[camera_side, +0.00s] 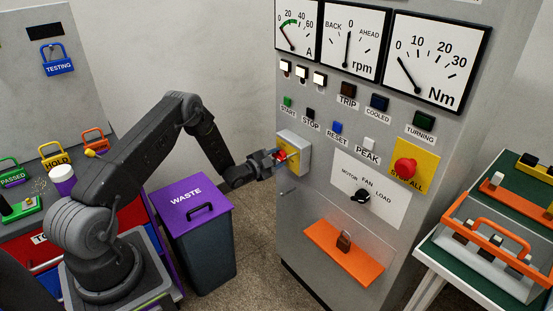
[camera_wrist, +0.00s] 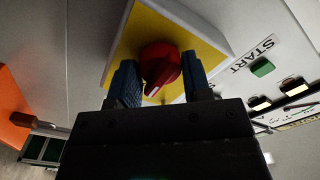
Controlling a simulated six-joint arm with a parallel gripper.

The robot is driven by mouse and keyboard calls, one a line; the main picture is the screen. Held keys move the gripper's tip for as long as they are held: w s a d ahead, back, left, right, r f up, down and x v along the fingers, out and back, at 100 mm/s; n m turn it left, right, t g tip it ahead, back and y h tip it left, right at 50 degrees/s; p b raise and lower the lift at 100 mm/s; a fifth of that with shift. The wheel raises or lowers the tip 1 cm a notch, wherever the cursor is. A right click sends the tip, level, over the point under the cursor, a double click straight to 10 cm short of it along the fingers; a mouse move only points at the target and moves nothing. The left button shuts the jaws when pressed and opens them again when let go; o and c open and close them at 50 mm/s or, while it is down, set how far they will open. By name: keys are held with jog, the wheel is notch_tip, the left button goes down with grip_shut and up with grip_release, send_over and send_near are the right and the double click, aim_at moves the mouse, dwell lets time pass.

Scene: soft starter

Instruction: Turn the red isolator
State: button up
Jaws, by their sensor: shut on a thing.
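The red isolator (camera_wrist: 160,70) is a red rotary knob with a white mark, on a yellow plate (camera_wrist: 203,52) on a grey box. The box (camera_side: 304,152) is fixed to the left part of the grey panel front. My gripper (camera_wrist: 158,85) has its two blue fingers on either side of the knob, shut on it. In the side view my gripper (camera_side: 278,160) reaches the box from the left, and only a little of the red knob shows between the fingers. The white mark points toward my gripper's palm in the wrist view.
Push buttons and labels sit right of the box, with the green START button (camera_side: 287,101) above it. A red STOP ALL button (camera_side: 404,168) and an orange shelf (camera_side: 335,262) with a padlock are on the panel. A purple-lidded waste bin (camera_side: 195,205) stands below my arm.

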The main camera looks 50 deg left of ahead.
jog(key=shift+m, duration=0.3)
jog(key=o, duration=0.9)
jog(key=s, duration=1.4)
jog(key=shift+w, duration=0.1)
